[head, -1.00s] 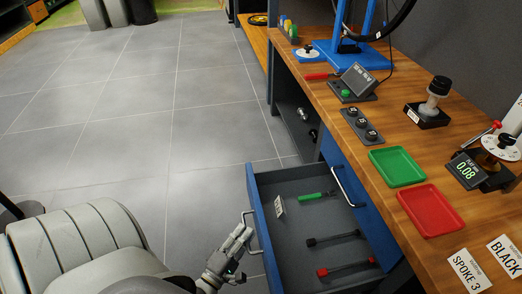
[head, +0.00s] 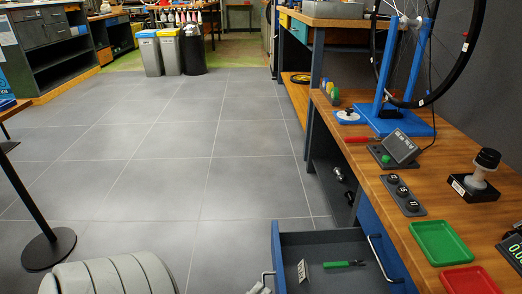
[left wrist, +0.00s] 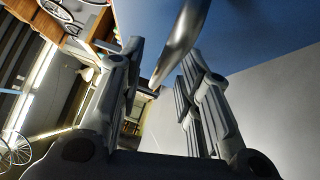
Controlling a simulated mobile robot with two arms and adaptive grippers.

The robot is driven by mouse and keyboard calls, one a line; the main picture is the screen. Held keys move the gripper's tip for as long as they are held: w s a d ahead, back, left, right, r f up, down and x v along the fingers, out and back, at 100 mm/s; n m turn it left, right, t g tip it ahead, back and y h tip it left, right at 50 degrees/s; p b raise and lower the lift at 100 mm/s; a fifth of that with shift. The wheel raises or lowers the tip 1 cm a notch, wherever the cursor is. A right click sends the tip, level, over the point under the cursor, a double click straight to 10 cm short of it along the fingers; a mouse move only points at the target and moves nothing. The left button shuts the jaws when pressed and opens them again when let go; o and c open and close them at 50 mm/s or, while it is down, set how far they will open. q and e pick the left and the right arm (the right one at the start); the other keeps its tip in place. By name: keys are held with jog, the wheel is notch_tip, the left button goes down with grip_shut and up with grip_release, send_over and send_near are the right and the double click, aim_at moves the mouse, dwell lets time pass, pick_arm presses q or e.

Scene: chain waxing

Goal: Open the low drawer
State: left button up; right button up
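The low drawer (head: 276,250) is pulled out from under the bench at the bottom of the head view, its blue front facing left. Its near part is cut off. A green-handled tool (head: 343,264) and a small label card (head: 303,270) are inside. My left gripper (head: 259,289) is barely in the head view, beside the drawer's metal handle (head: 265,277). In the left wrist view, the fingers (left wrist: 163,65) are apart, and the curved handle (left wrist: 184,42) shows between and beyond their tips. I cannot tell whether they touch it. My right gripper is not in view.
A blue upper drawer front with a metal handle (head: 383,259) is shut under the wooden bench (head: 358,160). On top are a green tray (head: 441,243), a red tray (head: 468,281) and a blue wheel stand (head: 390,123). A black post base (head: 48,248) stands left. The tiled floor is largely clear.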

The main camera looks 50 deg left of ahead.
pick_arm(q)
jog(key=shift+s, duration=0.1)
jog(key=s+d+f, duration=0.1)
jog(key=s, duration=1)
jog(key=shift+s+d+f, duration=0.3)
jog(key=shift+s+f, duration=0.05)
